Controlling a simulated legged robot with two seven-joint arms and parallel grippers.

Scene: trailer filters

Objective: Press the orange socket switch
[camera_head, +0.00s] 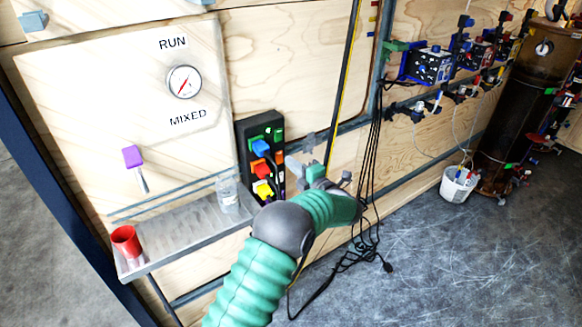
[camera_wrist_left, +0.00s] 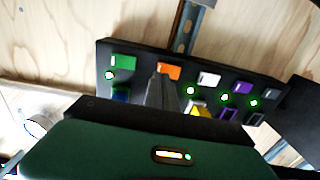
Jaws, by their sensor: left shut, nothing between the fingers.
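The orange switch (camera_wrist_left: 169,71) sits in the upper row of a black socket panel (camera_wrist_left: 138,57) in the left wrist view, between a green switch (camera_wrist_left: 123,62) and a white switch (camera_wrist_left: 208,79). My left gripper (camera_wrist_left: 163,80) is shut and empty. Its fingertips appear just below the orange switch and overlap its lower edge; I cannot tell whether they touch it. In the head view the same panel (camera_head: 247,130) is on the wooden wall, with my left gripper (camera_head: 290,168) close to its right side. My right gripper is not in view.
Black cables (camera_head: 372,160) hang to the right.

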